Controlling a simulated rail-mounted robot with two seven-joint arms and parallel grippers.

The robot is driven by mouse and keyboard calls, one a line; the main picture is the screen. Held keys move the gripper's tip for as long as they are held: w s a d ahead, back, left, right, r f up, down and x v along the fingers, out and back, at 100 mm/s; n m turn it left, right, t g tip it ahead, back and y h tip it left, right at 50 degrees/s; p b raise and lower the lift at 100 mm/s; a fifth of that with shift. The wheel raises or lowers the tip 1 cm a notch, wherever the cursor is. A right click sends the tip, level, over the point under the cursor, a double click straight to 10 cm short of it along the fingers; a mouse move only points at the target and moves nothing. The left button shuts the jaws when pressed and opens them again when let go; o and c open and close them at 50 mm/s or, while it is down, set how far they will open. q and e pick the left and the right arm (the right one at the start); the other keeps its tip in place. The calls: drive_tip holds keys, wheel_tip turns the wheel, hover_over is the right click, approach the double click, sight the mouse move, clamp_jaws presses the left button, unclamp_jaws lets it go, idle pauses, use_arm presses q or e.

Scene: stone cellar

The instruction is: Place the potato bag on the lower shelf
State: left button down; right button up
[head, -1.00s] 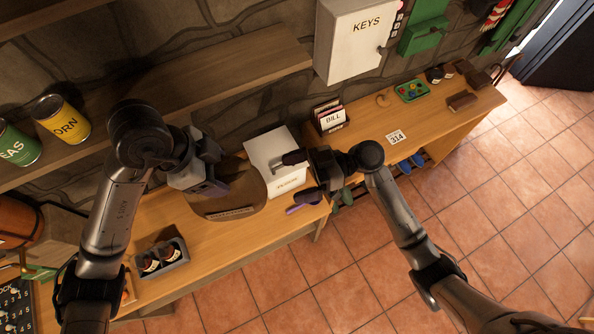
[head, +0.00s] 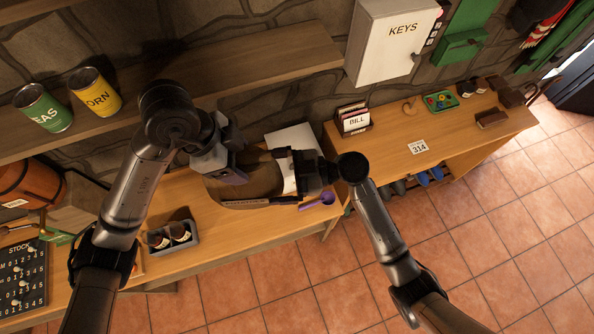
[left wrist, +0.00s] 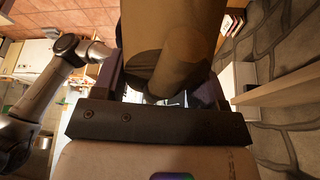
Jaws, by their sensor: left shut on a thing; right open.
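The brown potato bag (head: 262,184) is in the head view above the wooden counter, partly hidden by my left gripper. My left gripper (head: 229,172) is shut on its upper part. In the left wrist view the tan bag (left wrist: 175,40) fills the space between the jaws. I cannot tell whether its base touches the counter. My right gripper (head: 289,172) is open, right beside the bag and in front of a white box. The lower wall shelf (head: 240,62) is a long wooden board behind my left arm, with its right part bare.
Green and yellow cans (head: 95,92) stand at the shelf's left. A second board (head: 30,8) is above. The white box (head: 291,140), purple scoop (head: 326,198) and grey holder with bottles (head: 172,238) are on the counter. A key cabinet (head: 395,45) hangs right of the shelf.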

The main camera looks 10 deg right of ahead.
sight(259, 178)
use_arm(q)
drive_tip(key=shift+r, duration=0.1)
drive_tip(key=shift+d, duration=0.15)
use_arm(e)
drive_tip(key=a, duration=0.3)
drive_tip(key=shift+a, duration=0.35)
use_arm(q)
drive_tip(key=shift+s+d, duration=0.1)
drive_tip(key=shift+s, duration=0.05)
use_arm(e)
drive_tip(key=shift+a+r, duration=0.1)
drive_tip(key=shift+r, duration=0.1)
drive_tip(key=c, duration=1.4)
use_arm(q)
drive_tip(key=c, duration=0.6)
unclamp_jaws()
use_arm(e)
drive_tip(key=shift+r, duration=0.2)
use_arm(q)
drive_tip(key=o, duration=0.5)
drive_tip(key=shift+a, duration=0.2)
use_arm(e)
drive_tip(key=shift+f, duration=0.2)
